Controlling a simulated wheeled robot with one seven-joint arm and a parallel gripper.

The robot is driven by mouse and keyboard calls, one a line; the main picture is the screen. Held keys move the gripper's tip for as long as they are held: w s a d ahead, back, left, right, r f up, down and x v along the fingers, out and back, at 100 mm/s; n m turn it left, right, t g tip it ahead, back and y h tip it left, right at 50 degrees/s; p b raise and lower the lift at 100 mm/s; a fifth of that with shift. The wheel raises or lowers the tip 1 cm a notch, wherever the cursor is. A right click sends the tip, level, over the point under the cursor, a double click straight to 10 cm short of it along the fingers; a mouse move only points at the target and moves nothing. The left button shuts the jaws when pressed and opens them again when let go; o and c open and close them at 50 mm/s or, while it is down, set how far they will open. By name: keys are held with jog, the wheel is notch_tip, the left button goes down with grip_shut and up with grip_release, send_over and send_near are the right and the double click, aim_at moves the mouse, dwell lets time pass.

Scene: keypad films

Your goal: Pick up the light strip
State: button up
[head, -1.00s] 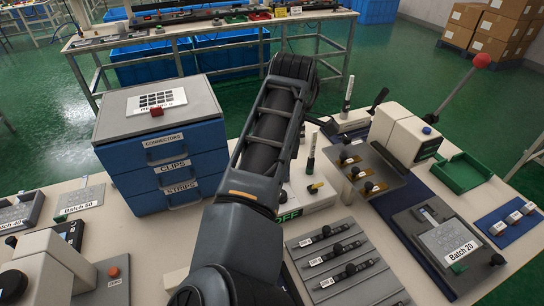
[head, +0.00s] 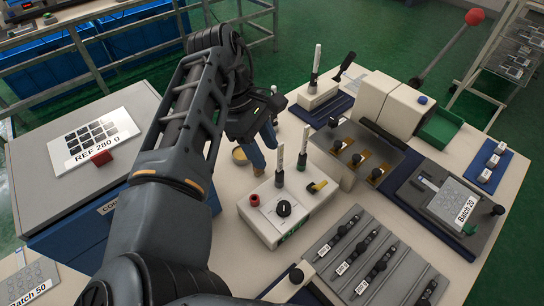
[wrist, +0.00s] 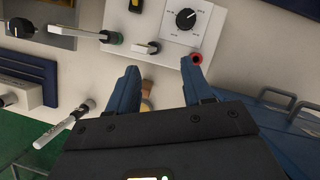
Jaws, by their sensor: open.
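Several slim dark strips (head: 357,251) with black knobs and small labels lie in a grooved grey plate (head: 335,283) at the front of the bench in the head view. The labels are too small to read surely, so I cannot tell which is the light strip. My gripper (head: 263,146) is open, pointing down behind the white dial box (head: 296,225), well apart from the plate. In the wrist view its blue fingers (wrist: 160,70) are spread beside the dial box's red button (wrist: 196,59). Nothing is held; the grey plate is not seen there.
A drawer cabinet (head: 90,225) is at the left. A lever press (head: 390,104), a Batch 20 fixture (head: 453,200) and a green tray (head: 441,128) are at the right.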

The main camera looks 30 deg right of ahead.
aim_at(280, 166)
jog(key=shift+w+d+p+x, duration=0.1)
jog(key=shift+w+p+x, duration=0.05)
jog(key=shift+x, duration=1.15)
jog(key=shift+w+d+p+x, duration=0.1)
jog(key=shift+d+p+x, duration=0.05)
jog(key=shift+x, duration=1.15)
jog(key=shift+w+d+p+x, duration=0.1)
jog(key=shift+w+p+x, duration=0.05)
jog(key=shift+x, duration=1.15)
grip_shut()
